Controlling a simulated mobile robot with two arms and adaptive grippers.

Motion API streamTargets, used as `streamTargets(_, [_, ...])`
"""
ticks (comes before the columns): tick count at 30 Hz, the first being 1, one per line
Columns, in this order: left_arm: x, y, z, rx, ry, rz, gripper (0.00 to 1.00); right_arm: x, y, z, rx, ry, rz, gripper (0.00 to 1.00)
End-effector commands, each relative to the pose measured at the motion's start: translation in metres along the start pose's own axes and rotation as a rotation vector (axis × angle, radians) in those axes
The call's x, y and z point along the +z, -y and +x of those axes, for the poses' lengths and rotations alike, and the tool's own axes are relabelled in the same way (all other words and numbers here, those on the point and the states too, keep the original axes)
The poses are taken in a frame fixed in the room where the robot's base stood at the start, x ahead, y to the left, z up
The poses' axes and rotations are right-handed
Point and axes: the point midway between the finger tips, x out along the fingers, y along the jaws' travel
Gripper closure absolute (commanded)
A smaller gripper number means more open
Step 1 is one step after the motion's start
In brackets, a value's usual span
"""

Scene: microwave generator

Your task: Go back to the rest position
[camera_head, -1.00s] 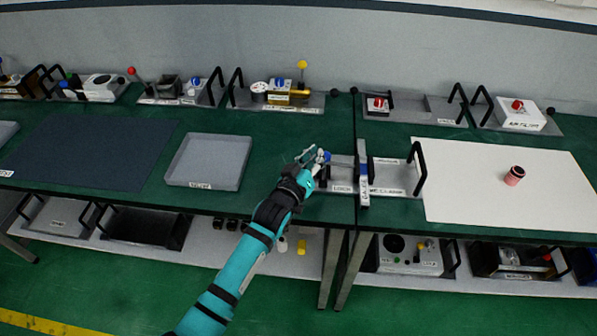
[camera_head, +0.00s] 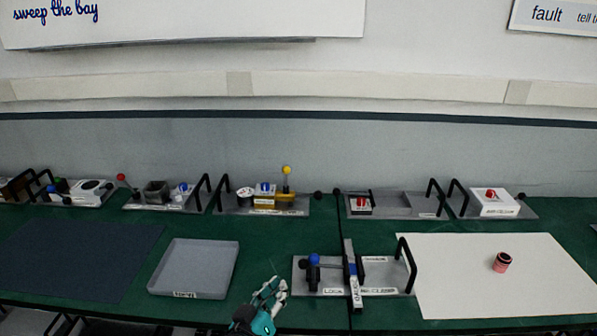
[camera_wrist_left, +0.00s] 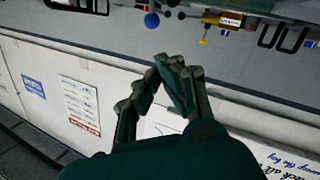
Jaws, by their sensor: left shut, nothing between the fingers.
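My left gripper (camera_head: 272,293) is at the bottom middle of the head view, left of the lock fixture (camera_head: 330,290) and apart from it. Its fingers are shut with nothing between them. In the left wrist view the gripper (camera_wrist_left: 172,62) shows its fingertips together, with the wall and upside-down table devices beyond. The lock fixture has a blue knob, a grey upright bar with a label, and a black handle. My right gripper is not in view.
A grey tray (camera_head: 232,262) lies left of my left gripper, with a dark mat (camera_head: 80,255) further left. A white sheet (camera_head: 460,285) with a red cylinder (camera_head: 502,262) is at the right. Several devices with handles line the back of the green table.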

Motion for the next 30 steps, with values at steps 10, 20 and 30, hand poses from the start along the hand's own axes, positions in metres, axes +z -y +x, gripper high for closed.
streamTargets(10, [0.077, 0.069, -0.122, -0.291, 0.515, 0.178, 1.00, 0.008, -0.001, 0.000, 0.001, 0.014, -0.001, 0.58])
streamTargets(20, [0.106, 0.092, -0.232, -0.405, 0.892, 0.272, 1.00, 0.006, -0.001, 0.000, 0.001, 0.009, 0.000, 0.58])
streamTargets(30, [0.135, 0.107, -0.288, -0.440, 1.116, 0.305, 1.00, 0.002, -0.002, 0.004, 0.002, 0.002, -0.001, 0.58])
